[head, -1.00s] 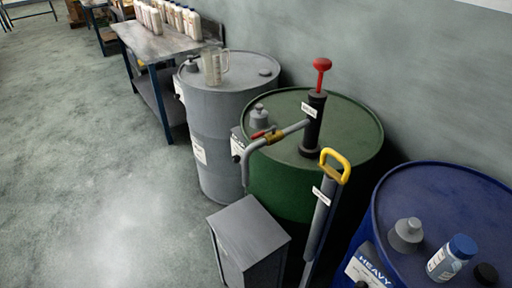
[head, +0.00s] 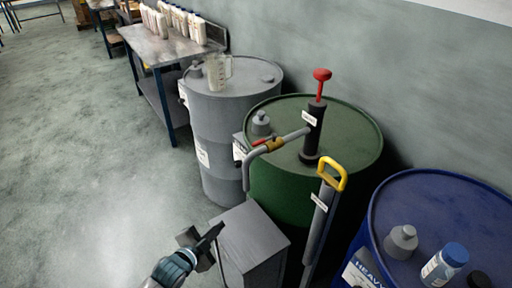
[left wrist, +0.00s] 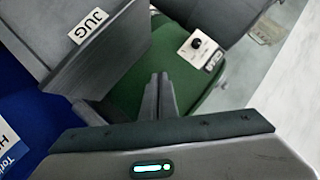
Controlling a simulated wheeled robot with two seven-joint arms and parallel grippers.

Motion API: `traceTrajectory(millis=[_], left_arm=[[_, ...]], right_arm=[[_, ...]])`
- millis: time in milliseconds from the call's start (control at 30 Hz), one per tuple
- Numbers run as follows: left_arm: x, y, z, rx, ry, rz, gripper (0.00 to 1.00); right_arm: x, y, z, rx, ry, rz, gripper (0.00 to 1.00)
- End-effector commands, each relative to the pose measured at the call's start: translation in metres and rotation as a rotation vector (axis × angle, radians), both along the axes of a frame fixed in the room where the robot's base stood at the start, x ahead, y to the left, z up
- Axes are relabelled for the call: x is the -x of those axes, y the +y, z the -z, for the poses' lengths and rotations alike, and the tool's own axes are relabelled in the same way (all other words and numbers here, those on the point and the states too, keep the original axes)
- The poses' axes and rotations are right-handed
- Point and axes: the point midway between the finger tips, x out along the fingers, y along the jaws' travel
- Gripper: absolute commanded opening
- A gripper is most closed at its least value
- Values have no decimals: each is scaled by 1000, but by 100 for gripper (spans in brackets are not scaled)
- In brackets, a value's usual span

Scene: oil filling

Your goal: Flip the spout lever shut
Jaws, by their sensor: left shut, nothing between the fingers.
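The red spout lever (head: 260,141) sits at the brass valve (head: 272,146) on the grey spout pipe (head: 295,136). It points left from the valve, close to the line of the pipe. The pipe comes from the black hand pump (head: 313,130) on the green drum (head: 350,145) and bends down at its left end. My left gripper (head: 218,231) is shut and empty, low and left of the spout, well apart from the lever. Its shut fingers (left wrist: 160,80) also show in the left wrist view, where I cannot make out the lever. My right gripper is out of view.
A grey box stand (head: 252,235) is close beside my left gripper; its JUG label (left wrist: 90,25) shows in the left wrist view. A yellow-handled tool (head: 325,215) stands in front of the green drum. A clear jug (head: 219,72) stands on the grey drum (head: 235,110). The left floor is clear.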

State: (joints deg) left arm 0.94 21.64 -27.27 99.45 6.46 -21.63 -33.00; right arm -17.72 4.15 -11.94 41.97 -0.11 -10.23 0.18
Motion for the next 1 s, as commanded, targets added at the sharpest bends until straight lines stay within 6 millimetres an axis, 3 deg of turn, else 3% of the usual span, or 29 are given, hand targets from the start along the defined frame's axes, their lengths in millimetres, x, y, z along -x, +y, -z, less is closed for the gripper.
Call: traceTrajectory(millis=[33,200,300,433,633,1000], left_arm=[[-6,-9,-39,-27,-63,45,0],[-6,-38,-145,-128,-251,181,0],[5,-54,-198,-185,-352,253,0],[23,-69,-249,-244,-456,327,0],[42,-81,-288,-296,-544,387,0],[46,-83,-294,-304,-558,397,0]], right_arm=[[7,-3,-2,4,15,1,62],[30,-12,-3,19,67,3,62],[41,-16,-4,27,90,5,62],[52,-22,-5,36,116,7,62],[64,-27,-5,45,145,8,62],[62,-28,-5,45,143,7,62]])
